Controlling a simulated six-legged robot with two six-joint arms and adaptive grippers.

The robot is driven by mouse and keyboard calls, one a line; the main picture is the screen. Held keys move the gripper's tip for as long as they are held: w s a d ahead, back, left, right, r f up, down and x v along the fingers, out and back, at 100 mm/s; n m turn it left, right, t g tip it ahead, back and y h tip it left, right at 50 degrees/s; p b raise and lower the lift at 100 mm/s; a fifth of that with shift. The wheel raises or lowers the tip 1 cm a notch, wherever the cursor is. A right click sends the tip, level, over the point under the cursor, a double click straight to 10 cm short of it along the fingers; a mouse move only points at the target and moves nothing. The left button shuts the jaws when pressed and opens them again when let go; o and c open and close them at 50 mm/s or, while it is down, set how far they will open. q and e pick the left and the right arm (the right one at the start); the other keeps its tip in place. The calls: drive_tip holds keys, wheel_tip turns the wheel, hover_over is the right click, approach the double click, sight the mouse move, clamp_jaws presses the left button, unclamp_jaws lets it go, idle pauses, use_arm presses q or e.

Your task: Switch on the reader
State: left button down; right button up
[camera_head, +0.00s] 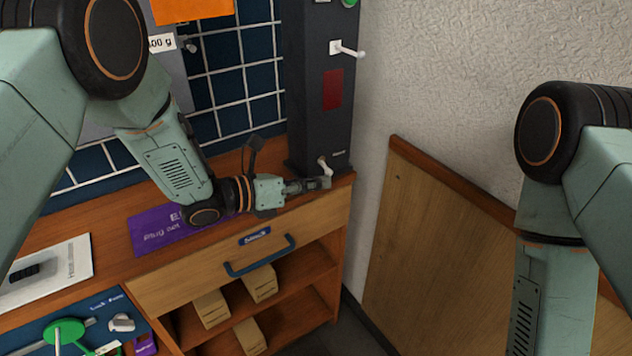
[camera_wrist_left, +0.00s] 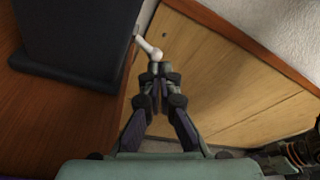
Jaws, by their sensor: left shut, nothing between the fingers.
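A tall dark column (camera_head: 318,100) stands at the right end of the wooden bench, with a dark red panel (camera_head: 333,88) on its face. I cannot read which device is labelled the reader. A small white lever (camera_head: 325,164) sticks out low on the column; it also shows in the left wrist view (camera_wrist_left: 149,47). My left gripper (camera_head: 325,183) is shut and empty right beside this lever, its fingertips just below the lever's knob. In the left wrist view the fingertips (camera_wrist_left: 158,75) appear at the knob; I cannot tell whether they touch.
Another white lever (camera_head: 347,50) sits higher on the column. A drawer with a blue handle (camera_head: 260,256) and shelves with small boxes (camera_head: 211,308) are below the bench top. A purple mat (camera_head: 150,234) lies under my left arm. A wooden panel (camera_head: 430,250) leans against the wall.

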use_arm(q)
drive_tip(key=shift+r, duration=0.1)
drive_tip(key=shift+r+n, duration=0.2)
drive_tip(key=shift+n, duration=0.4)
drive_tip(key=shift+s+d+r+n+g+h+p, duration=0.1)
drive_tip(key=shift+r+n+g+h+p, duration=0.15)
drive_tip(key=shift+n, duration=0.5)
drive_tip(key=shift+s+r+n+g+h+p, duration=0.15)
drive_tip(key=shift+r+n+h+p, duration=0.2)
drive_tip(key=shift+n, duration=0.4)
drive_tip(key=shift+w, duration=0.1)
